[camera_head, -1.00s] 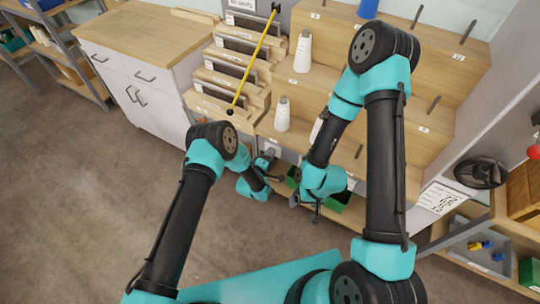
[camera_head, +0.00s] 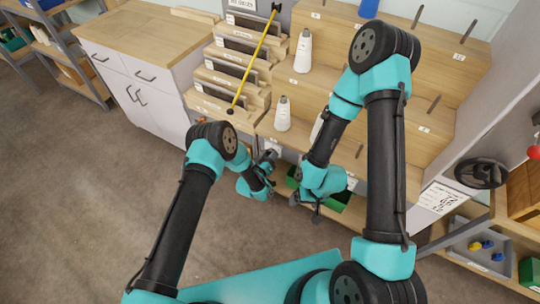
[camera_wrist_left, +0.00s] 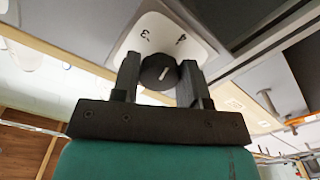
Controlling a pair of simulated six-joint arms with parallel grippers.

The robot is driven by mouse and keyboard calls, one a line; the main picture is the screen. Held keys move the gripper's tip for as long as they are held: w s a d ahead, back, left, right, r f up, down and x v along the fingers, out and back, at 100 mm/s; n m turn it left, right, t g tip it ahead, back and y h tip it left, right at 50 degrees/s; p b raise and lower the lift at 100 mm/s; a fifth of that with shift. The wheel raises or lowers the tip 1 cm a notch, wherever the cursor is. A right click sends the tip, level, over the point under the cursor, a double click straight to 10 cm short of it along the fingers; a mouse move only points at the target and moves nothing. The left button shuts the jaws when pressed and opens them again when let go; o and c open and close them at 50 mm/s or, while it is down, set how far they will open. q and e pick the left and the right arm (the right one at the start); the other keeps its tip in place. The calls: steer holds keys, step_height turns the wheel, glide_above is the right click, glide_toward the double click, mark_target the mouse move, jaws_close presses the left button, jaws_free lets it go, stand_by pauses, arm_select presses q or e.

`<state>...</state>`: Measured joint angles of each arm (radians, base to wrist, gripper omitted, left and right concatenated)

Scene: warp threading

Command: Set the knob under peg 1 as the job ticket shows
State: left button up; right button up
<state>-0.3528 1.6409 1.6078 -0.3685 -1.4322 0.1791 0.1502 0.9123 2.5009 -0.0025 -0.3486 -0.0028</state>
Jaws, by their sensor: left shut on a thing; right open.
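A dark round knob (camera_wrist_left: 156,70) with a pale pointer line sits on a white dial plate (camera_wrist_left: 150,30) in the left wrist view. The plate bears a 3 and a 4; the rest of its scale is hidden or out of view. My left gripper (camera_wrist_left: 160,80) has one finger on each side of the knob and is shut on it. In the head view my left gripper (camera_head: 268,160) is at the lower front of the wooden stand; the knob cannot be made out there. My right gripper (camera_head: 315,207) is open, low in front of the green bin.
The stepped wooden stand (camera_head: 390,100) carries pegs and white cones (camera_head: 283,115). A yellow rod (camera_head: 254,60) leans across slotted racks at its left. A printed white card (camera_head: 441,197) hangs at right, its text too small to read surely. A green bin (camera_head: 335,200) is beneath the stand.

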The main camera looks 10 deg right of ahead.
arm_select(q)
steer(key=m, duration=1.5)
steer(key=shift+w+a, duration=0.15)
stand_by(0.4)
steer(key=o, duration=0.9)
steer(key=v, duration=1.7)
steer(key=shift+s+a+r, duration=0.1)
steer(key=shift+s+r, duration=0.05)
steer(key=shift+s, duration=0.1)
steer(key=shift+w+a, duration=0.1)
